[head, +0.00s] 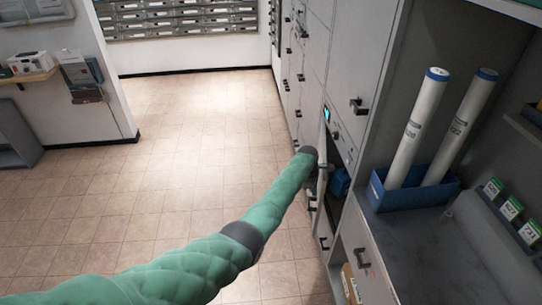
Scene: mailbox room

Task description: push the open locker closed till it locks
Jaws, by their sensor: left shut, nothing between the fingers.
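The open locker (337,158) is a dark compartment in the grey locker bank, right of centre, with a blue item (340,182) inside. Its door (322,148) stands swung out and shows nearly edge-on as a narrow pale strip. My left gripper (310,160) is at the end of my green-sleeved arm, right at the door in the picture. It is shut and empty. I cannot tell whether it touches the door, and the arm's end hides part of it. My right gripper is out of view.
A blue tray (420,195) with two white tubes stands on the grey counter (425,250) at right. A lower locker door (362,250) with a dark handle is below. The tiled floor (190,130) is clear. A wooden shelf (28,76) hangs at left.

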